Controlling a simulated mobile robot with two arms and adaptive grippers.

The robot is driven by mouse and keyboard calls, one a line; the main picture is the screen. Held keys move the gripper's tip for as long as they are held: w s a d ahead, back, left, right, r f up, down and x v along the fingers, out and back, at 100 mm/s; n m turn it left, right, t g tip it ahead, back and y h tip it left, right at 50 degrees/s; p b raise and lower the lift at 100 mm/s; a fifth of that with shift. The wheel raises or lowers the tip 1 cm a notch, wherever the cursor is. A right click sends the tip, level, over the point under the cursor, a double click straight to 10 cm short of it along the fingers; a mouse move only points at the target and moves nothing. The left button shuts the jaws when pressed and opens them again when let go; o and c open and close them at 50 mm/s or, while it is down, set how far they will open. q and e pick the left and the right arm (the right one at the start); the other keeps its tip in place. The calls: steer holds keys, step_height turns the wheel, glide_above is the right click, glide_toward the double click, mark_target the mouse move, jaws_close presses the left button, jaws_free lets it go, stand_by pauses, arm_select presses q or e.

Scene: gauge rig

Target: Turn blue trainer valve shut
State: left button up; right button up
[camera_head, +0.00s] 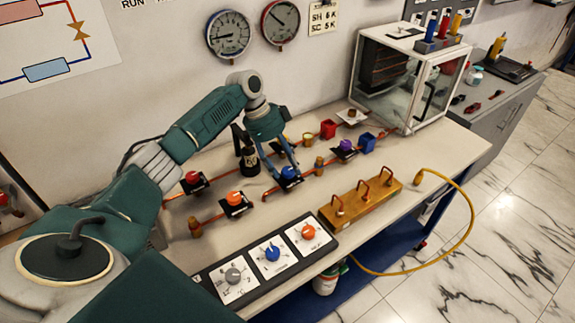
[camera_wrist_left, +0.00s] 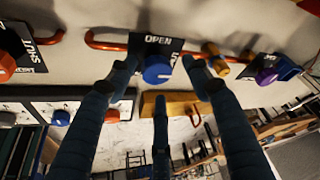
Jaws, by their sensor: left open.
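The blue trainer valve knob (camera_head: 289,172) sits on a black label plate on the copper pipe, near the middle of the bench. In the left wrist view the blue knob (camera_wrist_left: 157,69) shows in front of a plate (camera_wrist_left: 158,43) reading OPEN. A pale mark on the knob points to the right in that view. My left gripper (camera_head: 283,172) is open, its fingers reaching down around the knob. In the left wrist view the fingers (camera_wrist_left: 160,75) stand on both sides of the knob, and contact cannot be told. My right gripper is not in view.
An orange valve (camera_head: 235,198), a red valve (camera_head: 192,178) and a purple valve (camera_head: 346,146) sit nearby on pipes. A brass manifold (camera_head: 360,203) and a dial panel (camera_head: 270,255) lie in front.

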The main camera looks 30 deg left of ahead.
arm_select(q)
steer(key=v, duration=1.1)
steer(key=shift+r, duration=0.25)
steer(key=shift+w, duration=0.1)
